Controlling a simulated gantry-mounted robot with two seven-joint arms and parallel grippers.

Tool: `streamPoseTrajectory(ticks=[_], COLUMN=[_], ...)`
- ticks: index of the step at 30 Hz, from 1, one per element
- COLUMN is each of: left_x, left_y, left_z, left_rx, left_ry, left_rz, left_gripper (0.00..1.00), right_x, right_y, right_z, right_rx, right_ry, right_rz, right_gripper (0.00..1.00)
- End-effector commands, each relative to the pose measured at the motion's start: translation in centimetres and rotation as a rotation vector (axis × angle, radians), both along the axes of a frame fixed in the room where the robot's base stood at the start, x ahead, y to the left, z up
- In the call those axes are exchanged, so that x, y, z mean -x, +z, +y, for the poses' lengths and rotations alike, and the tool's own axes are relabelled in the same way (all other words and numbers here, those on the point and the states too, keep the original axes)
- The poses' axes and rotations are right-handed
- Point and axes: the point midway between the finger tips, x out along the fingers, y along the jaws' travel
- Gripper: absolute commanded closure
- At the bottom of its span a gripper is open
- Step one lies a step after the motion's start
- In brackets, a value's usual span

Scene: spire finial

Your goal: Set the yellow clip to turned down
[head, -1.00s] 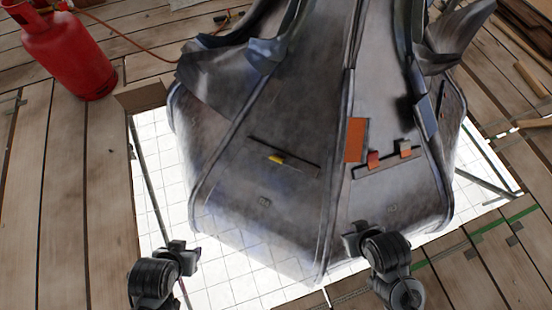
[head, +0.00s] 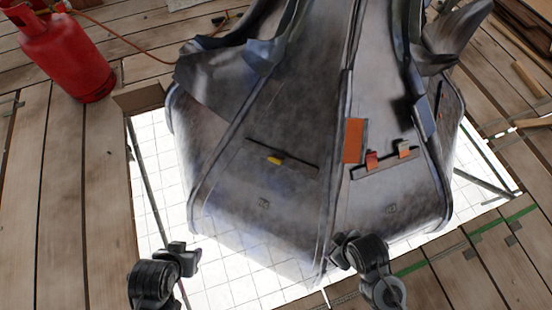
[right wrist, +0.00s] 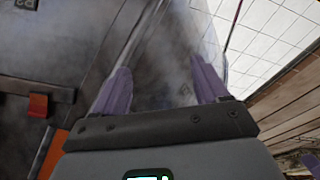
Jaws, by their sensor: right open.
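The yellow clip (head: 274,160) is a small tab on a dark slot (head: 300,163) in the left front face of the grey metal finial (head: 270,205). I cannot tell from this distance which way it is turned. My left gripper (head: 190,257) is below and left of the clip, apart from the finial; its jaws are too small to read. My right gripper (head: 338,246) is below and right of the clip, near the finial's lower edge. In the right wrist view my right gripper (right wrist: 160,90) is open, with two purple fingers apart and nothing between them.
On the right front face are an orange plate (head: 354,140), a red clip (head: 372,160) and an orange clip (head: 404,149). A red gas bottle (head: 68,55) stands on planks at the upper left. White tiles (head: 240,285) surround the base.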

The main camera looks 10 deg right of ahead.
Motion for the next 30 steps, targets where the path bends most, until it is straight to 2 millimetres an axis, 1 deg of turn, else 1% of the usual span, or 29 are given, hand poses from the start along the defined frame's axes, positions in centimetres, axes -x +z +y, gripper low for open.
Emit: streamPoseTrajectory(ticks=[1, 2, 3, 4, 5, 6, 8, 9, 12, 13, 15, 17, 18, 20, 21, 22, 25, 27, 30], left_x=[0.0, 0.0, 0.0, 0.0, 0.0, 0.0, 0.0, 0.0, 0.0, 0.0, 0.0, 0.0, 0.0, 0.0, 0.0, 0.0, 0.0, 0.0, 0.0], left_y=[0.1, 0.3, 0.6, 0.8, 1.0, 1.3, 1.8, 2.2, 3.3, 3.6, 4.4, 5.0, 5.5, 6.1, 6.4, 6.7, 7.5, 7.9, 8.4], left_z=[0.0, 0.0, 0.0, 0.0, 0.0, 0.1, 0.1, 0.2, 0.3, 0.3, 0.3, 0.3, 0.3, 0.3, 0.3, 0.2, 0.2, 0.1, 0.0], left_rx=[-0.001, -0.002, -0.002, -0.002, -0.003, -0.004, -0.006, -0.007, -0.011, -0.011, -0.012, -0.012, -0.011, -0.011, -0.011, -0.009, -0.008, -0.005, -0.001], left_ry=[-0.001, -0.002, -0.003, -0.003, -0.003, -0.004, -0.004, -0.005, -0.006, -0.007, -0.007, -0.007, -0.007, -0.007, -0.007, -0.006, -0.005, -0.004, -0.001], left_rz=[0.0, 0.0, 0.0, 0.0, 0.001, 0.001, 0.0, 0.0, 0.0, 0.0, -0.001, -0.001, -0.001, -0.001, -0.001, 0.0, 0.0, -0.001, 0.0], left_gripper=[0.57, 0.57, 0.57, 0.57, 0.57, 0.57, 0.57, 0.57, 0.57, 0.57, 0.57, 0.57, 0.57, 0.57, 0.57, 0.57, 0.57, 0.57, 0.57], right_x=[1.3, 1.7, 2.1, 2.3, 2.5, 2.7, 2.9, 2.9, 2.6, 2.4, 1.3, -0.2, -1.5, -3.8, -5.6, -7.0, -11.8, -14.9, -18.6], right_y=[-2.3, -3.2, -4.2, -4.8, -5.4, -6.0, -6.7, -7.0, -7.8, -8.0, -8.5, -8.6, -8.7, -8.4, -8.0, -7.7, -5.7, -3.9, -0.9], right_z=[2.6, 4.2, 6.4, 8.0, 9.5, 11.6, 14.6, 16.5, 20.2, 20.9, 21.9, 22.1, 21.9, 21.4, 20.9, 20.5, 19.3, 18.8, 18.8], right_rx=[-0.005, -0.008, -0.012, -0.014, -0.014, -0.01, 0.007, 0.026, 0.113, 0.149, 0.25, 0.351, 0.425, 0.539, 0.616, 0.671, 0.839, 0.933, 1.024], right_ry=[0.14, 0.228, 0.344, 0.429, 0.515, 0.63, 0.809, 0.93, 1.228, 1.31, 1.48, 1.598, 1.661, 1.728, 1.756, 1.77, 1.795, 1.796, 1.785], right_rz=[0.06, 0.081, 0.102, 0.114, 0.123, 0.132, 0.138, 0.139, 0.139, 0.139, 0.141, 0.144, 0.148, 0.152, 0.152, 0.152, 0.139, 0.119, 0.077], right_gripper=[0.27, 0.27, 0.27, 0.27, 0.27, 0.27, 0.27, 0.27, 0.27, 0.27, 0.27, 0.27, 0.27, 0.27, 0.27, 0.27, 0.27, 0.27, 0.27])
